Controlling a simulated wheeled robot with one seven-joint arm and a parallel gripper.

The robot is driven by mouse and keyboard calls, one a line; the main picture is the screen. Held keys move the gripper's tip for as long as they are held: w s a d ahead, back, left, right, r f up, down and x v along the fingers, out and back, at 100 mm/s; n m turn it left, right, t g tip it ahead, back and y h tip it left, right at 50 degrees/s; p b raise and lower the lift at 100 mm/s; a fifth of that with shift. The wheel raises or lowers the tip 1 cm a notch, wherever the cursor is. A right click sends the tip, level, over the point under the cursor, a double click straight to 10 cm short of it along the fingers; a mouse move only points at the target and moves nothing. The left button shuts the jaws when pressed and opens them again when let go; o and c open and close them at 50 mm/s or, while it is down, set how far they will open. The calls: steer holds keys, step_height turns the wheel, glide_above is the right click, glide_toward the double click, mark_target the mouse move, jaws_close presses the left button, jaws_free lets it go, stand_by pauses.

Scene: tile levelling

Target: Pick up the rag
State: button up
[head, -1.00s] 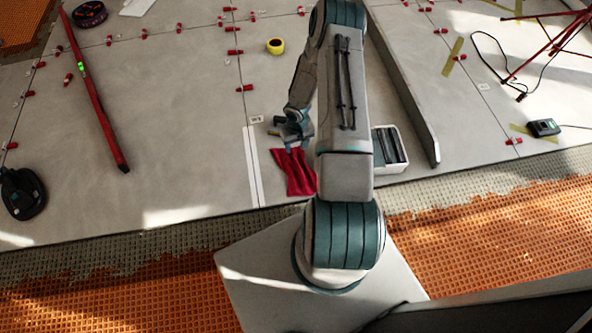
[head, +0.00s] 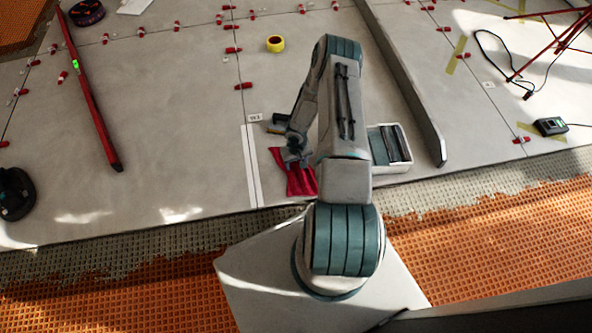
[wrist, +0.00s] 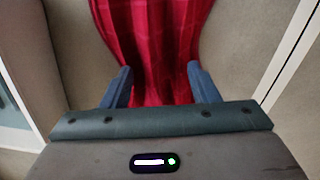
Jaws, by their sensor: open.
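The red rag (head: 300,183) lies on the grey tile floor just left of my arm's base, partly hidden in the head view by my gripper (head: 296,158). In the wrist view the rag (wrist: 155,45) runs from the top edge down to between my two blue fingers. My gripper (wrist: 158,85) is open, with one finger on each side of the rag. Whether the fingertips touch the rag or the floor, I cannot tell.
A white bin (head: 402,160) with dark items stands right of my arm. A white strip (head: 250,165) lies left of the rag. A long grey bar (head: 405,85) lies at right.

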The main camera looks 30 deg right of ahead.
steer(key=shift+f, duration=0.15)
jaws_close()
